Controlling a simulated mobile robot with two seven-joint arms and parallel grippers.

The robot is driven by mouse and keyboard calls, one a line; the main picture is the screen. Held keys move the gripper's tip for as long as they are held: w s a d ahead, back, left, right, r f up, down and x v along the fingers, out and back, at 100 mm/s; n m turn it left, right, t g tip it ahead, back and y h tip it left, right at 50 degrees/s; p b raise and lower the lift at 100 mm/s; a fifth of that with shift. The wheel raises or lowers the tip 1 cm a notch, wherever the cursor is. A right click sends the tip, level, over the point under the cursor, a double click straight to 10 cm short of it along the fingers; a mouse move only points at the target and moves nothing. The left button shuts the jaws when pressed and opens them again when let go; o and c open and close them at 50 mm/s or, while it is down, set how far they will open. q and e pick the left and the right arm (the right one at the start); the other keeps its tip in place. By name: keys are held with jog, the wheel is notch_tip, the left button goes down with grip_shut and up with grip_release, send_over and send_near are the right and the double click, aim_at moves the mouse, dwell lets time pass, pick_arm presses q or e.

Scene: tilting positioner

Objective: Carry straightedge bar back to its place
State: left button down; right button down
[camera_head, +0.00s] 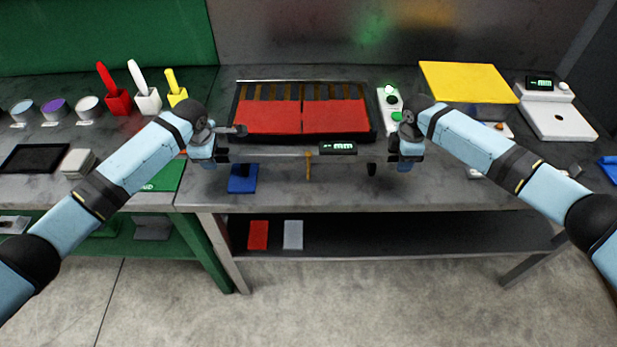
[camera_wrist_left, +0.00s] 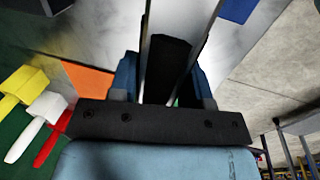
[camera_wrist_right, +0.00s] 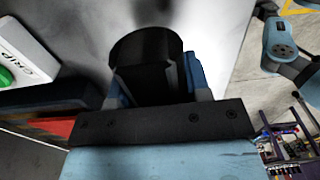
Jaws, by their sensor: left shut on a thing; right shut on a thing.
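The straightedge bar (camera_head: 275,153) is a thin grey bar with a dark digital readout (camera_head: 338,148) and a small yellow-brown piece near its middle. It spans roughly level between my two grippers, in front of the red-topped fixture. My left gripper (camera_head: 222,156) is shut on its left end; the left wrist view shows a black grip (camera_wrist_left: 170,60) between the fingers. My right gripper (camera_head: 397,158) is at its right end, shut on a round black grip (camera_wrist_right: 147,60) in the right wrist view. The fingers partly hide both ends.
The red-topped fixture (camera_head: 300,117) with brown slots lies behind the bar. A green-buttoned box (camera_head: 390,99), a yellow plate (camera_head: 468,82) and a white scale (camera_head: 557,118) stand to the right. A blue block (camera_head: 243,178) lies near the bench's front edge, below the bar.

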pick_arm(q)
jog(key=shift+f+b, duration=0.4)
pick_arm(e)
jog(key=shift+f, duration=0.4)
pick_arm(q)
jog(key=c, duration=0.8)
grip_release()
pick_arm(e)
jog(key=c, duration=0.8)
grip_release()
jog(key=shift+d, duration=0.1)
pick_arm(q)
jog(key=shift+o, duration=1.2)
jog(key=shift+s, duration=0.1)
pick_arm(e)
jog(key=shift+o, duration=1.2)
jog(key=shift+s, duration=0.1)
pick_arm(q)
jog(key=shift+r, duration=0.2)
pick_arm(e)
jog(key=shift+r, duration=0.1)
pick_arm(q)
notch_tip(320, 180, up, 12)
jog(key=s, duration=0.2)
jog(key=shift+s+f, duration=0.25)
pick_arm(e)
notch_tip(320, 180, up, 12)
jog(key=shift+f, duration=0.1)
